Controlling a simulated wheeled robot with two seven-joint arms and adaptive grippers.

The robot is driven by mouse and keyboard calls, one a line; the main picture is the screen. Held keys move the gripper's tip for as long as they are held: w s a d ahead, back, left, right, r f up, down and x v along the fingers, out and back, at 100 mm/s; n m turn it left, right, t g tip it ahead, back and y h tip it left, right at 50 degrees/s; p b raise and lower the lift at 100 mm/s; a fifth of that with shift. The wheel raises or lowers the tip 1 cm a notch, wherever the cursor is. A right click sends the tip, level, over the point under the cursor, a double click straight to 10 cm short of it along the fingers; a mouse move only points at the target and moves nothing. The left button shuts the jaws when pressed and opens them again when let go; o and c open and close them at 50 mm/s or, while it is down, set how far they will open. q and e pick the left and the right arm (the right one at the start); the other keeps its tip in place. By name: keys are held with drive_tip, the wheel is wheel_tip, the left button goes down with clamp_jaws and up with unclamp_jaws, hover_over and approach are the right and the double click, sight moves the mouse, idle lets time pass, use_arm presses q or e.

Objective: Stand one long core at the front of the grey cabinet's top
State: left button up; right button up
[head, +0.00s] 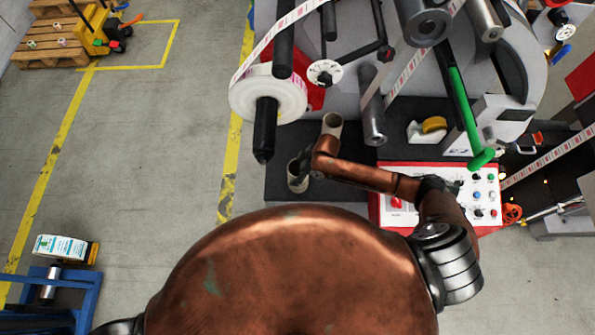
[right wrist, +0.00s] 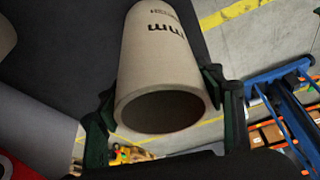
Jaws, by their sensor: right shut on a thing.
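A beige core (head: 298,177) is at the front left corner of the dark cabinet top (head: 285,134) in the head view. In the right wrist view this core (right wrist: 160,62) has its open end towards the camera and dark print on its side. My right gripper (head: 307,163) is shut on it, with one finger on each side. It looks upright; whether its base touches the top is hidden. A second beige core (head: 332,124) stands farther back on the top, close to my wrist. My left gripper is out of view.
A white label roll on a black spindle (head: 265,130) overhangs the top's left part. A grey roller (head: 372,120) and a green-handled bar (head: 468,120) hang over its right. A red-edged control panel (head: 440,190) and tape dispenser (head: 428,130) lie right.

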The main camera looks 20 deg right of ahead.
drive_tip(key=o, duration=1.3)
drive_tip(key=shift+f, duration=0.1)
drive_tip(key=p+v, duration=1.2)
